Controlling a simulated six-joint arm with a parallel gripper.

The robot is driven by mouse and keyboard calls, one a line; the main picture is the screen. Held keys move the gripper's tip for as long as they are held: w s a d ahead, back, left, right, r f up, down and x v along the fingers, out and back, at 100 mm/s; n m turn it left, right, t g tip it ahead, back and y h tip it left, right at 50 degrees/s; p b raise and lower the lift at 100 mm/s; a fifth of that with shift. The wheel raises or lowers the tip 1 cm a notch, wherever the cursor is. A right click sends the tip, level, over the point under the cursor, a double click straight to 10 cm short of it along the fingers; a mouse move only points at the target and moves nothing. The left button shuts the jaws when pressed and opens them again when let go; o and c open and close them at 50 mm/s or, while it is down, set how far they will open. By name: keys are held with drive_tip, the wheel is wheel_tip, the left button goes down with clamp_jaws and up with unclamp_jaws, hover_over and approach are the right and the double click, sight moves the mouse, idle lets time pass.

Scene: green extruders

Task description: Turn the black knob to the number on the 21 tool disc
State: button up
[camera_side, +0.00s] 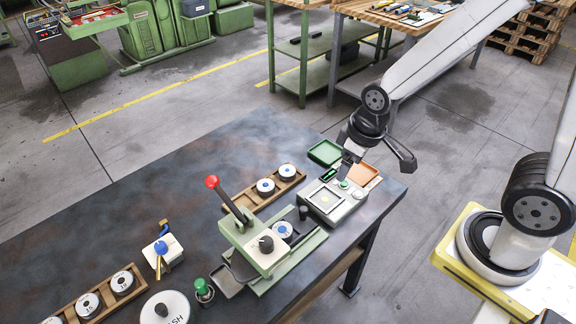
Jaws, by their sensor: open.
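The black knob (266,244) sits on the white top of a block on the green machine (287,262). A white disc with a blue centre (282,230) lies beside the knob on the machine. Other tool discs stand in wooden racks: two in the back rack, one of them here (265,187), and several in the front-left rack, one of them here (123,283). Their numbers are too small to read surely, so I cannot tell which is the 21 disc. My gripper (378,153) is open and empty, above the table's right end, away from the knob.
A red-tipped lever (212,182) rises from the machine. A grey box with a display (333,202), a green tray (325,152) and an orange tray (362,174) are near my gripper. A white fixture (162,250) and a round white plate (168,309) stand left. The table's back left is clear.

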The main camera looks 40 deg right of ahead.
drive_tip(key=w+a+f+n+g, duration=0.1)
drive_tip(key=w+a+f+n, duration=0.15)
drive_tip(key=a+n, duration=0.6)
drive_tip(key=n, duration=0.8)
hover_over(266, 242)
drive_tip(key=shift+s+f+g, duration=0.2)
drive_tip(key=shift+f+g, duration=0.2)
drive_tip(key=shift+f, duration=0.25)
drive_tip(key=shift+f, duration=0.15)
drive_tip(key=shift+w+f, duration=0.2)
drive_tip(key=shift+f, duration=3.55)
clamp_jaws()
